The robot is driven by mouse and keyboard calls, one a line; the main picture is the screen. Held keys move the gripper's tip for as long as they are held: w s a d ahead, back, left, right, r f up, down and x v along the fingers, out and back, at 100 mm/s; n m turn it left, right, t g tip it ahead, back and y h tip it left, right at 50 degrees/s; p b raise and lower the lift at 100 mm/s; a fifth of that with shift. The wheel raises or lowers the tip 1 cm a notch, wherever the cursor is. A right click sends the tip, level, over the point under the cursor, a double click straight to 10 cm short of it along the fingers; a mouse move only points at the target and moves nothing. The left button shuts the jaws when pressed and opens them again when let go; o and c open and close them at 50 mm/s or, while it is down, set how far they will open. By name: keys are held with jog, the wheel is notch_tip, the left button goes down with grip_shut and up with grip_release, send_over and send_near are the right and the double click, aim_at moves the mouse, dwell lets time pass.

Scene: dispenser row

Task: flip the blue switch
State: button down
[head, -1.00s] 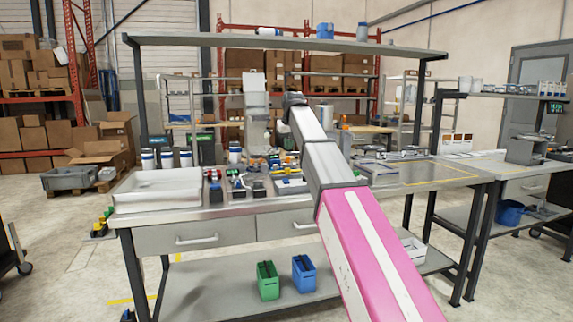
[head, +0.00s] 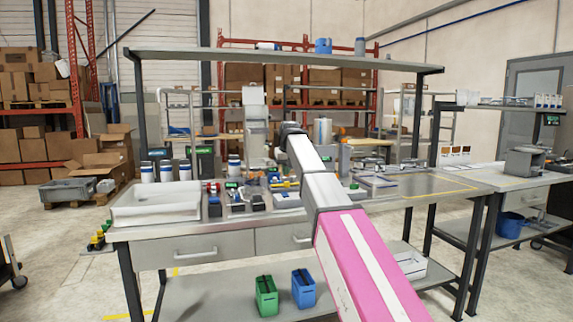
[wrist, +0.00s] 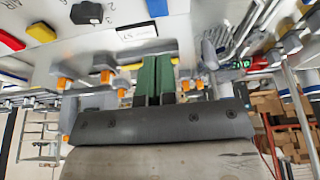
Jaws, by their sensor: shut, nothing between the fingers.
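My gripper (wrist: 157,82) shows in the wrist view as two green fingers pressed together, with nothing between them. The fingers are over a pale panel (wrist: 105,40) bearing coloured pieces and small numbers. A blue piece (wrist: 157,8) sits at the top edge of that view, ahead of the fingertips and apart from them. I cannot tell if it is the blue switch. In the head view my arm reaches over the bench, and its far end hides the fingers. Small devices with some blue parts (head: 237,207) stand on the bench left of the arm, too small to make out.
In the wrist view, black (wrist: 86,13), yellow (wrist: 41,32) and red (wrist: 10,40) pieces sit left of the blue one. A white tray (head: 157,213) fills the bench's left end. A shelf (head: 290,62) spans above. The bench's right part (head: 425,184) is mostly clear.

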aim_at(285, 194)
jog(key=x, duration=0.7)
jog(key=shift+s+f, duration=0.25)
jog(key=shift+f, duration=0.25)
jog(key=shift+w+f, duration=0.15)
jog(key=shift+f, duration=0.25)
jog(key=shift+s+d, duration=0.25)
jog(key=shift+s, duration=0.65)
jog(key=shift+w+r, duration=0.1)
jog(key=shift+r, duration=0.2)
jog(key=v, duration=1.3)
jog(key=shift+w+r, duration=0.2)
jog(key=shift+r, duration=0.2)
